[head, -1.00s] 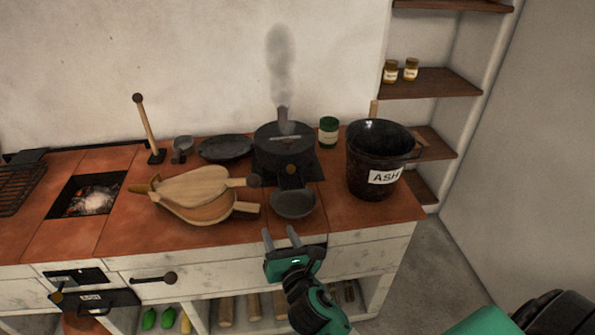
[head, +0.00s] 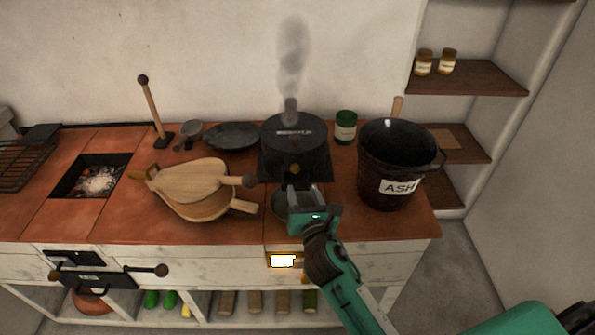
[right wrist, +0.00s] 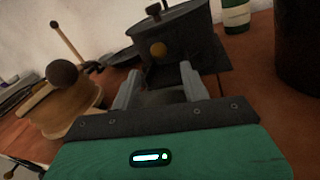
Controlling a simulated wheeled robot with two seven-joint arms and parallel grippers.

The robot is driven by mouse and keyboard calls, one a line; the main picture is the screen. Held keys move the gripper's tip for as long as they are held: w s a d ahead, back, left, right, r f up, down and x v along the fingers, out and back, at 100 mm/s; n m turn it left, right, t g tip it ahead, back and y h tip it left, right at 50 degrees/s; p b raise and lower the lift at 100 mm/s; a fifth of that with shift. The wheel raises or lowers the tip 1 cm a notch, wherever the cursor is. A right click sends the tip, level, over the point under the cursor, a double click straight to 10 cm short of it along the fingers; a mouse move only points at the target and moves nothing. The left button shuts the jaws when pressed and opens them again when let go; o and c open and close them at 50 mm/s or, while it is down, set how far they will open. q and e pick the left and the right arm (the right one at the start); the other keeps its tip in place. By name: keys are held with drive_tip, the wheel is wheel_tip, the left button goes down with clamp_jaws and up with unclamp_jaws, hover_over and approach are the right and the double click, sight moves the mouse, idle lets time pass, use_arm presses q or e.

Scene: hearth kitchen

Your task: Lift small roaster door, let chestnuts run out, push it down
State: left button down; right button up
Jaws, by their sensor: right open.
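The black small roaster (head: 294,132) stands on the counter's back part, with grey smoke rising from its short chimney. A brass knob (head: 295,168) shows low on its front; in the right wrist view the knob (right wrist: 158,49) is straight ahead between the fingers. I cannot make out the door's edges. My right gripper (head: 302,190) is open and empty, just in front of the roaster and apart from the knob. A dark bowl (head: 279,205) below the roaster front is mostly hidden by the gripper. No chestnuts show. My left gripper is not in view.
A black ash bucket (head: 385,165) stands close on the right, with a green jar (head: 346,126) behind. Wooden bellows (head: 200,190) lie on the left, near a dark pan (head: 232,136). An ember pit (head: 98,180) is farther left. The counter's front edge is below the gripper.

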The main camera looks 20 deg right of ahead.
sight(296, 172)
drive_tip(key=w, duration=0.8)
drive_tip(key=shift+d, duration=0.25)
drive_tip(key=shift+r, duration=0.1)
clamp_jaws()
